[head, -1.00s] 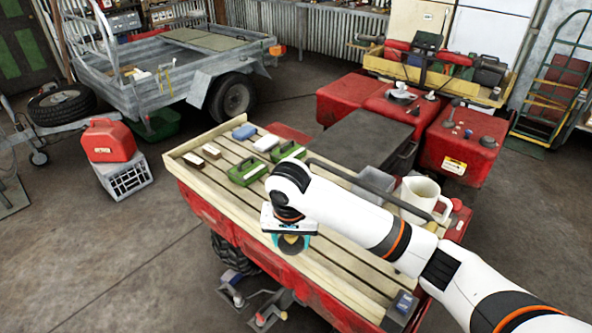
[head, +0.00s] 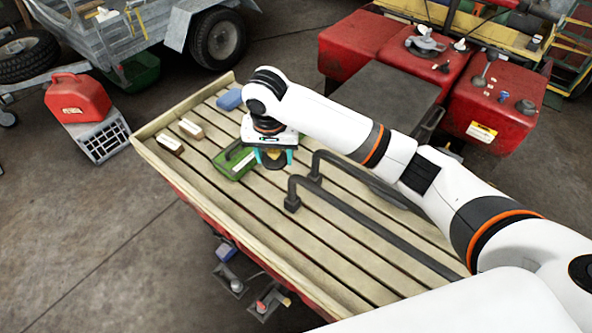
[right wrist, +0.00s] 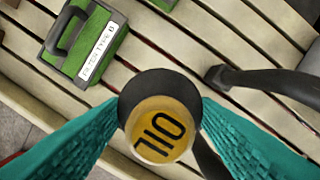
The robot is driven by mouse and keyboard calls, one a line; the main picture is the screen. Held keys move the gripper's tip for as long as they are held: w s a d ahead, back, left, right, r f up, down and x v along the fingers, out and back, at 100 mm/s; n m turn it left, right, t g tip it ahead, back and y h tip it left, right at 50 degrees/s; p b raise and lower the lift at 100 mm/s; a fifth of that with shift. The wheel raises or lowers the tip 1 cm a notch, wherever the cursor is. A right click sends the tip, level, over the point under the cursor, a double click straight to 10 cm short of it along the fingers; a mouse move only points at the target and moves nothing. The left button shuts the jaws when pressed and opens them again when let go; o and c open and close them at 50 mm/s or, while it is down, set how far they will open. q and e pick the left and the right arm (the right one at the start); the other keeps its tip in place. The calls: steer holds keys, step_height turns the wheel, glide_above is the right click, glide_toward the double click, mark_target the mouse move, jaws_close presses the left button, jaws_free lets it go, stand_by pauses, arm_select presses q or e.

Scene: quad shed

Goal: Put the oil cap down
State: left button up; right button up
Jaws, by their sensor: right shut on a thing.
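The oil cap (right wrist: 160,128) is round and black with a yellow top that reads OIL. In the right wrist view it sits between the two teal fingers of my right gripper (right wrist: 160,120), which is shut on it. In the head view my right gripper (head: 274,158) points down over the slatted wooden deck (head: 300,225), and the cap (head: 274,162) shows partly below it. The cap is beside a green case. I cannot tell whether the cap touches the slats. My left gripper is not in view.
The green case (head: 232,163) with a handle lies left of my gripper; it also shows in the right wrist view (right wrist: 88,40). A dark bent rail (head: 340,210) crosses the deck to the right. Two small brushes (head: 180,138) and a blue block (head: 229,99) lie farther left. The front slats are bare.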

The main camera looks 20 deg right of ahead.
steer(key=p, duration=0.1)
glide_above(278, 188)
steer(key=f, duration=0.5)
steer(key=shift+s+f, duration=0.25)
steer(key=shift+f, duration=0.05)
steer(key=shift+f+p, duration=0.45)
steer(key=shift+f, duration=1.8)
steer(key=shift+a+f, duration=0.1)
steer(key=shift+f, duration=0.05)
steer(key=o, duration=1)
